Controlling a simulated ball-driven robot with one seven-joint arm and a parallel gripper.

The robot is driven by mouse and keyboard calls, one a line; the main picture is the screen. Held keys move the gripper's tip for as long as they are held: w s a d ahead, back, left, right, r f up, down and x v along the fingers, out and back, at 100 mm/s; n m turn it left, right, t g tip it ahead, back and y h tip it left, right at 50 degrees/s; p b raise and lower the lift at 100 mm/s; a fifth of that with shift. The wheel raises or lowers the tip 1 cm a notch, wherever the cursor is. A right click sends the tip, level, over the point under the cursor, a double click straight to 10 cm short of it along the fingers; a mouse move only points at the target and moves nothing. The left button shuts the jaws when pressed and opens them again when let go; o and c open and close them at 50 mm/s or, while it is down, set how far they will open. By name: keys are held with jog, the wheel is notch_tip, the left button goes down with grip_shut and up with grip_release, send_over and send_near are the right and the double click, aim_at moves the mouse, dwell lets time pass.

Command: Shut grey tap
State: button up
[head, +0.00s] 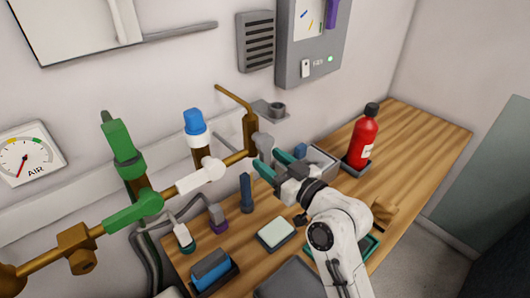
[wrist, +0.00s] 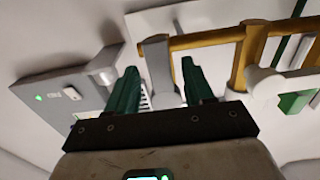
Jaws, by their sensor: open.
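The grey tap (head: 262,142) is at the right end of the brass pipe (head: 236,158), by the upright brass branch. My gripper (head: 271,163) is close in front of it, with its teal fingers apart and pointing at the pipe end. In the wrist view, the grey tap's flat lever (wrist: 158,62) appears between the two open fingers, with a gap on each side. I see no clear contact. In the head view, the fingers partly hide the tap.
A red bottle (head: 363,140) stands on the wooden bench (head: 425,135) at right. A grey wall bracket (head: 271,108) is just behind the tap.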

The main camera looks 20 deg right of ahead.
jog(key=shift+x, duration=1.25)
jog(key=shift+c, duration=0.3)
grip_shut()
